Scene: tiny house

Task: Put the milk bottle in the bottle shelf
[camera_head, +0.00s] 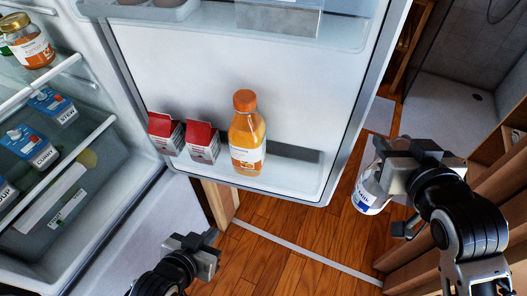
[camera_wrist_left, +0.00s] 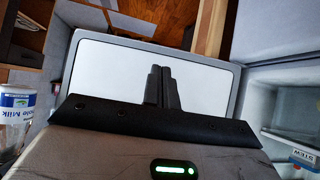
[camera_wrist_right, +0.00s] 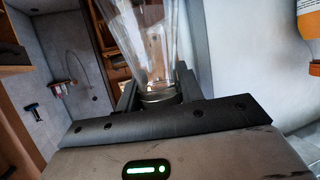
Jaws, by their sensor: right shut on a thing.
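The milk bottle (camera_head: 368,193) is clear with a white and blue label. My right gripper (camera_head: 390,167) is shut on it and holds it to the right of the open fridge door, apart from it. The gripper hides part of the bottle in the head view. Its clear glass shows between the fingers in the right wrist view (camera_wrist_right: 145,35), and its label shows at the left edge of the left wrist view (camera_wrist_left: 14,104). The bottle shelf (camera_head: 305,177) is the low door shelf. My left gripper (camera_head: 207,250) is shut and empty, below the door.
An orange juice bottle (camera_head: 247,135) and two red-topped cartons (camera_head: 202,142) stand on the left and middle of the bottle shelf. Its right part is free. The fridge interior (camera_head: 60,150) with jars and cartons is at the left. Wooden steps (camera_head: 490,215) are at the right.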

